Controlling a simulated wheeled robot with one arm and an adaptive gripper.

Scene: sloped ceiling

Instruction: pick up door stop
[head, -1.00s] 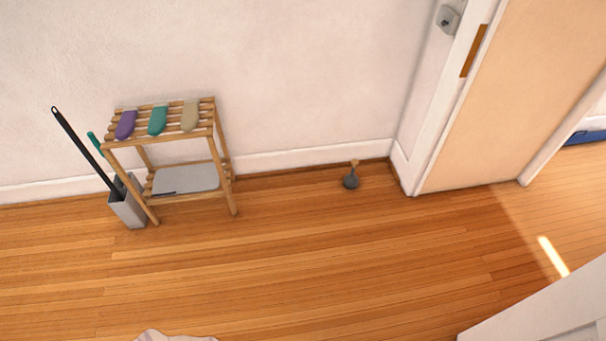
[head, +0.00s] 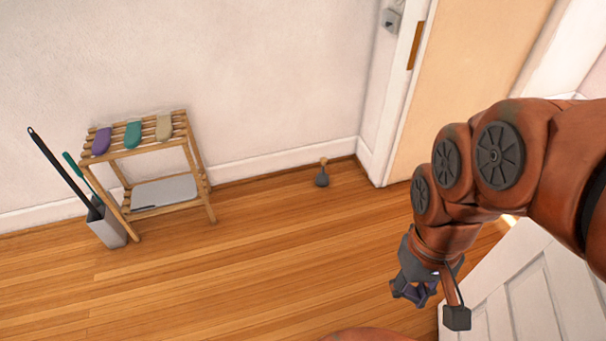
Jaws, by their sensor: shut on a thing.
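The door stop (head: 322,178), a small dark grey rounded weight with a tan top, stands upright on the wooden floor near the wall, left of the door frame. My gripper (head: 412,292) is at the lower right of the head view, nearer to me than the door stop and apart from it. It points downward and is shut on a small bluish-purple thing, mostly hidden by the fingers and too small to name.
A slatted wooden rack (head: 152,150) with purple, teal and beige items on top stands at the left wall. A grey bin (head: 106,229) with long handles is beside it. A white panelled door (head: 520,285) is at the lower right. The floor between is clear.

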